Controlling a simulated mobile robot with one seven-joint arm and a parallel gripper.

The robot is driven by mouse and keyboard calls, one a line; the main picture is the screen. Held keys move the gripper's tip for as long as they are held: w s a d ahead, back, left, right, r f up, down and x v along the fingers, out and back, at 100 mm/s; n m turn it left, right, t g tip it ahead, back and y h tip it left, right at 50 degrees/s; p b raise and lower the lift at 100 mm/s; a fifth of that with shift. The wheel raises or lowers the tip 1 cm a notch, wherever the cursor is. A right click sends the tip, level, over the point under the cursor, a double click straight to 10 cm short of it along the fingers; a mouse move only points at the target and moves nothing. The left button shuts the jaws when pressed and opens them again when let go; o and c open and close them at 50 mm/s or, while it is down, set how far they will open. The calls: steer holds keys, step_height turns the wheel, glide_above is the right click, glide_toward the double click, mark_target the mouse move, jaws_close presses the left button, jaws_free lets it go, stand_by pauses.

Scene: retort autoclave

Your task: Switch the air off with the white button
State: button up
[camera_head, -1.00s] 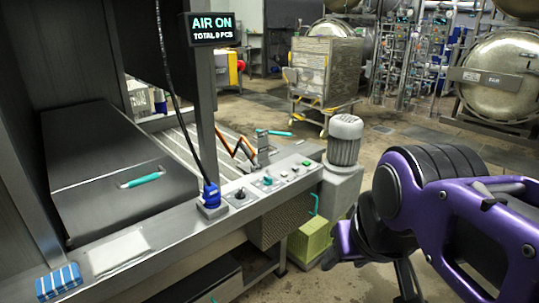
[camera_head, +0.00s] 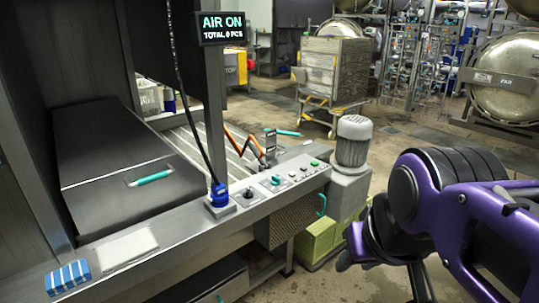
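The sloping control panel (camera_head: 262,199) runs along the front of the machine at the middle of the view. A small pale button (camera_head: 291,174) sits on it, to the right of the teal knob (camera_head: 277,181); its exact colour is hard to tell at this size. A green button (camera_head: 314,163) is near the panel's far end. The hanging display (camera_head: 222,28) reads AIR ON and TOTAL 0 PCS. My purple and black arm fills the lower right, apart from the panel. I cannot make out any gripper fingertips.
A blue plug (camera_head: 218,195) with a black cable and a black knob (camera_head: 248,193) stand on the panel's near part. A grey motor (camera_head: 354,140) rises beyond its far end. A yellow-green crate (camera_head: 317,240) is on the floor below. A blue-striped pack (camera_head: 68,277) lies front left.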

jaws_close()
stand_by(1.4)
